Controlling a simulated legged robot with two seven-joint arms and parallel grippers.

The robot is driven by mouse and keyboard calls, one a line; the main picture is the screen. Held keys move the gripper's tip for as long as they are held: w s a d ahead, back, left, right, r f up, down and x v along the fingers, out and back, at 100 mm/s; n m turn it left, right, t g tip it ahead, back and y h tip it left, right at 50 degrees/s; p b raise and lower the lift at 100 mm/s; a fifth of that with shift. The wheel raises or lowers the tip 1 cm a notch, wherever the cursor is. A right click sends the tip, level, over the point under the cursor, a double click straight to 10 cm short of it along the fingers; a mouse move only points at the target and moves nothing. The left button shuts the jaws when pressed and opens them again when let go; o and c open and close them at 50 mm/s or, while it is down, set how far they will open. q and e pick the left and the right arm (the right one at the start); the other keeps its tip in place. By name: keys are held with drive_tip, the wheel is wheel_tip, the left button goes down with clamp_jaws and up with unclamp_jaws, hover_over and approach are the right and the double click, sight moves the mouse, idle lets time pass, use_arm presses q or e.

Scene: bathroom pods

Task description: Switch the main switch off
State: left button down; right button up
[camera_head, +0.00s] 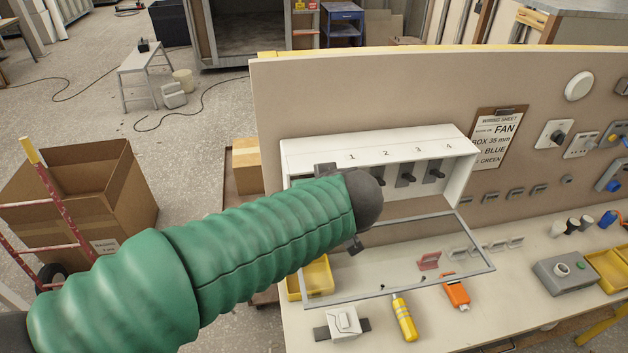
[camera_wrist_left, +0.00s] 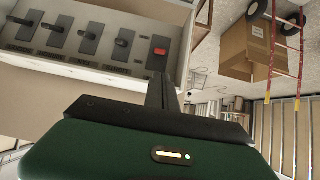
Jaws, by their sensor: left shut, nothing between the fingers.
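A white switch box (camera_head: 300,150) hangs on the board, with black switches (camera_head: 436,175) numbered 1 to 4 showing. Its left end is hidden behind my green left arm. In the left wrist view the box appears turned over, with a row of dark switches (camera_wrist_left: 88,42) and a red switch (camera_wrist_left: 159,52) at the right end, taken to be the main switch. My left gripper (camera_wrist_left: 161,82) is shut and empty, its dark fingers close below the red switch in that picture. Contact cannot be told. My right gripper is not in view.
The box's clear framed cover (camera_head: 400,292) hangs open over the workbench (camera_head: 450,325). A cardboard box (camera_head: 85,195) and red hand truck (camera_head: 50,200) stand left.

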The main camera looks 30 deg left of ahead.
use_arm(q)
drive_tip(key=p+x, duration=0.3)
drive_tip(key=x, duration=0.7)
drive_tip(key=shift+w+f, duration=0.15)
drive_tip(key=shift+w, duration=0.05)
drive_tip(key=shift+d, duration=0.15)
